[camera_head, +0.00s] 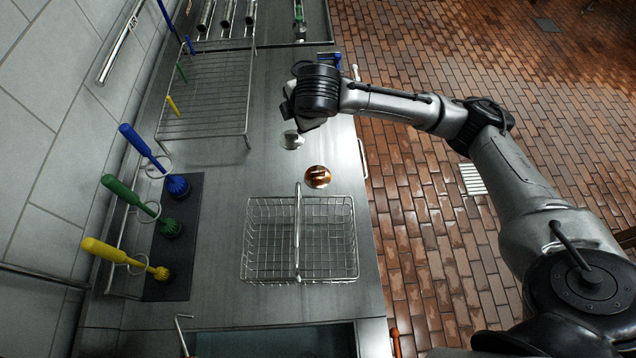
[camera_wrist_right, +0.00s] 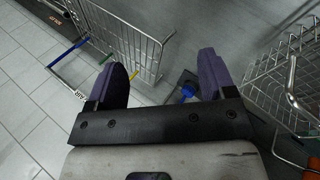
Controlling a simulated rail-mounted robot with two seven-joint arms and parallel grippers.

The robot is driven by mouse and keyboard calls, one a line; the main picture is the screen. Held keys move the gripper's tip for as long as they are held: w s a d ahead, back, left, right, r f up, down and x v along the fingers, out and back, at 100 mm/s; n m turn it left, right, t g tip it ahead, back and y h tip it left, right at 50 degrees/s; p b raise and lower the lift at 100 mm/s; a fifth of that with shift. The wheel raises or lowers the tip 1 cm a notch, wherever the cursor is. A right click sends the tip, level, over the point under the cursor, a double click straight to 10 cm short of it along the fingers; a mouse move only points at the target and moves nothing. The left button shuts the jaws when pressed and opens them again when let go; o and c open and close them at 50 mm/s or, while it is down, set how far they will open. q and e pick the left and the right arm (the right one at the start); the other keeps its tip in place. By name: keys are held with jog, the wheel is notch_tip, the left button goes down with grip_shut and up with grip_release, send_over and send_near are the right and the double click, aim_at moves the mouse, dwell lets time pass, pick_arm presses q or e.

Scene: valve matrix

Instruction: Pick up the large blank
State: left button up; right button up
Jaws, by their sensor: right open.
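Two round flat discs lie on the steel counter in the head view. One is shiny and reflects brown (camera_head: 317,177), just behind the wire basket; the other is pale grey (camera_head: 291,139), farther back and close to my right gripper. I cannot tell which is the large blank. My right gripper (camera_head: 300,112) is above the counter near the grey disc, with its jaws partly hidden by the wrist. In the right wrist view its two purple fingers (camera_wrist_right: 165,75) are wide apart with nothing between them. Neither disc is clearly visible there. My left gripper is not in view.
A wire basket (camera_head: 249,240) with a central handle stands in front of the discs. A wire rack (camera_head: 205,92) stands at the back left. Blue, green and yellow brushes (camera_head: 140,198) hang by the wall over a dark mat (camera_head: 185,262). A sink opening (camera_head: 270,342) is at the front.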

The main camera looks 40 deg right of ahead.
notch_tip(320, 180, down, 5)
jog(key=s+d+n+g, duration=0.2)
jog(key=n+g, duration=0.1)
jog(key=n, duration=0.1)
jog(key=n+g+y, duration=0.2)
jog(key=n+g, duration=0.2)
jog(key=n, duration=0.7)
send_over(318, 171)
jog(key=f, duration=0.7)
jog(key=f+b, duration=0.1)
jog(key=f, duration=0.2)
jog(key=shift+s+d+f, duration=0.2)
jog(key=shift+s+f, duration=0.1)
jog(key=shift+s, duration=0.05)
jog(key=shift+w+f, duration=0.1)
jog(key=shift+f, duration=0.85)
jog(key=shift+w+a+f+b, duration=0.1)
jog(key=shift+w+f+b, duration=0.05)
jog(key=shift+f, duration=1.05)
jog(key=shift+w+a+f+b, duration=0.1)
jog(key=shift+f+b, duration=0.05)
jog(key=shift+f, duration=1)
jog(key=shift+c, duration=0.2)
